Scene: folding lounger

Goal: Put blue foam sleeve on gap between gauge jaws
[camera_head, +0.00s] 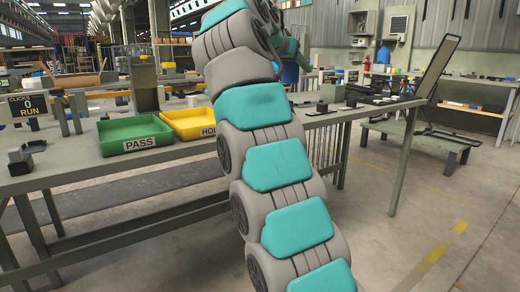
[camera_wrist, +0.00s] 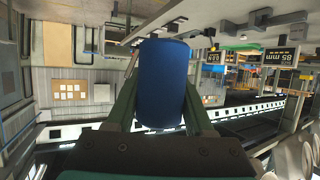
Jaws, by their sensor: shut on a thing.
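The blue foam sleeve (camera_wrist: 162,85) is a plain dark blue cylinder in the middle of the wrist view. My gripper (camera_wrist: 160,100) is shut on it, with one green finger along each side. The sleeve's far end points away from my wrist, and nothing is seen touching that end. In the head view my own arm hides the gripper, and I cannot tell whether the blue patch beside the arm is the sleeve. I cannot pick out the gauge jaws with certainty in either view.
A long workbench (camera_head: 110,172) runs across the head view. It carries a green PASS tray (camera_head: 135,150), a yellow HOLD tray (camera_head: 180,132), a grey-green upright device (camera_head: 144,85) and small dark parts. A folding lounger (camera_head: 425,130) stands at right; floor before it is clear.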

